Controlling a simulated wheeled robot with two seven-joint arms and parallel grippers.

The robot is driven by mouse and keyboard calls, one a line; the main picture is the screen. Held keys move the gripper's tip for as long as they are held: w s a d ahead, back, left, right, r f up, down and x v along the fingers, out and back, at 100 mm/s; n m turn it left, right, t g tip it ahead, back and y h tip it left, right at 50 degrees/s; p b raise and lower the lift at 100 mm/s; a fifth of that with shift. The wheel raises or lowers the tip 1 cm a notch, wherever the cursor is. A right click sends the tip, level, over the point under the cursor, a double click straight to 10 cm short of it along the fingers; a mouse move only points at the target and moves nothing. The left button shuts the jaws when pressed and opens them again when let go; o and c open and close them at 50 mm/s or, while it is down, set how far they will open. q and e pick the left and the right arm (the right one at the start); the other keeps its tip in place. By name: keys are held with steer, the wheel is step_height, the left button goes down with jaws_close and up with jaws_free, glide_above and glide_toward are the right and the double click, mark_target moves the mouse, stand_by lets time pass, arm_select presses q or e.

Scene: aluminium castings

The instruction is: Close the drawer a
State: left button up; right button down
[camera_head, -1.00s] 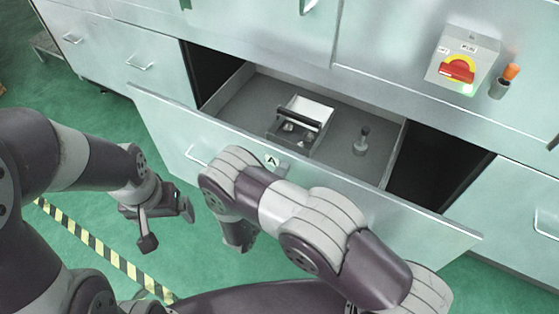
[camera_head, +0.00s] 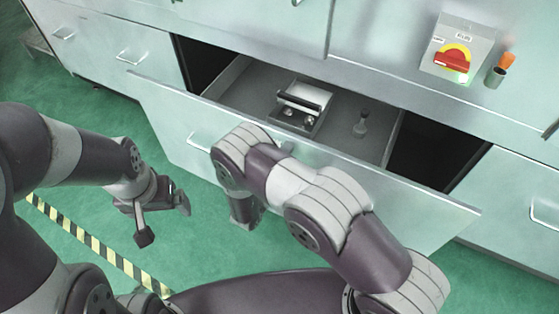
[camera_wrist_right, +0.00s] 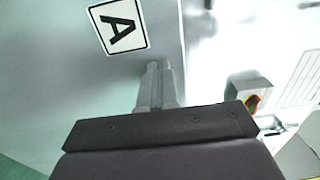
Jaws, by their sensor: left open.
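Drawer A (camera_head: 420,200) is partly open in the head view, with its pale front standing out from the cabinet. Contact is hard to confirm. My left gripper (camera_head: 164,222) is open and empty, left of the drawer.
A switch box with a red knob (camera_head: 453,62) and a holder with an orange-topped item (camera_head: 500,71) are on the cabinet top. Closed drawers flank the open one. Yellow-black floor tape (camera_head: 95,245) crosses the green floor at lower left.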

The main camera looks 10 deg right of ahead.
steer(key=b, duration=0.4)
glide_toward(316, 105)
steer(key=shift+w+d+f, duration=0.15)
steer(key=shift+w+d, duration=0.05)
steer(key=shift+w, duration=0.25)
steer(key=shift+w+d+f, duration=0.2)
steer(key=shift+w, duration=0.25)
steer(key=b+x, duration=0.5)
steer(key=x, duration=0.6)
steer(key=shift+b+x, duration=0.6)
steer(key=shift+x, duration=0.4)
steer(key=shift+w+r, duration=0.1)
steer(key=shift+r, duration=0.35)
